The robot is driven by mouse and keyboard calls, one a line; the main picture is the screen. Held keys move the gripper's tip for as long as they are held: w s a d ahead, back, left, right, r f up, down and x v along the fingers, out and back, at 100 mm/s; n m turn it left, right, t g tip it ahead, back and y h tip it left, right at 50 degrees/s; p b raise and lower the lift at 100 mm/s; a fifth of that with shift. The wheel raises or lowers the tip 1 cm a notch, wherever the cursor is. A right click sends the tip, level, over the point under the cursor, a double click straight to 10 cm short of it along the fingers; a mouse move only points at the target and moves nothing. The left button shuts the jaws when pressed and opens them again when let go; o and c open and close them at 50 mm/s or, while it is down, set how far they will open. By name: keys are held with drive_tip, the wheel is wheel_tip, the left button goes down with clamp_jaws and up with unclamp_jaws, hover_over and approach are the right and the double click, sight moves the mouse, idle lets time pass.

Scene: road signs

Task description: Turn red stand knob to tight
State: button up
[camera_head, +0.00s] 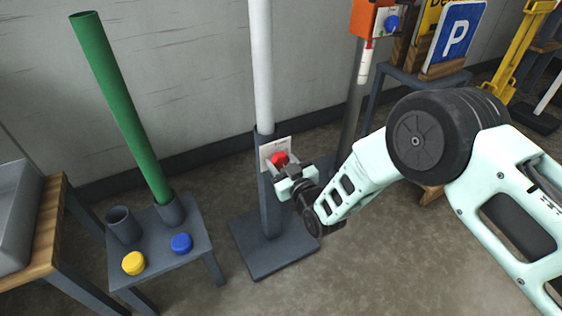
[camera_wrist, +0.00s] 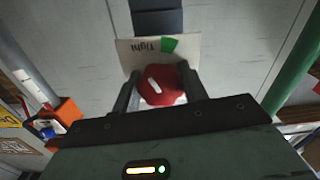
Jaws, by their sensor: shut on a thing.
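The red knob (camera_head: 280,158) is on a white plate (camera_head: 268,148) on the grey stand (camera_head: 270,205), which holds a white pole (camera_head: 260,70). In the wrist view the red knob (camera_wrist: 160,86) sits between my two fingers, with a white mark on its face pointing up and slightly left. The plate (camera_wrist: 135,52) shows the word "Tight" upside down and a green patch (camera_wrist: 170,45) beside it. My gripper (camera_head: 284,168) is shut on the knob; it also shows in the wrist view (camera_wrist: 160,90). The plate's lower part is hidden behind the knob and gripper.
A low grey table (camera_head: 180,258) at left carries a yellow cap (camera_head: 134,263), a blue cap (camera_head: 181,243) and a green pole (camera_head: 122,110) in a holder. An orange box with a blue knob (camera_head: 392,23) and a blue P sign (camera_head: 455,38) are at the right.

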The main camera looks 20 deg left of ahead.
drive_tip(key=m, duration=0.4)
drive_tip(key=shift+m, duration=0.3)
drive_tip(key=shift+s+a+m+b, duration=0.15)
drive_tip(key=shift+m+b, duration=0.35)
drive_tip(key=shift+m, duration=1.4)
drive_tip(key=o, duration=1)
drive_tip(key=p+v, duration=0.4)
drive_tip(key=v, duration=1.3)
drive_tip(key=shift+s, duration=0.2)
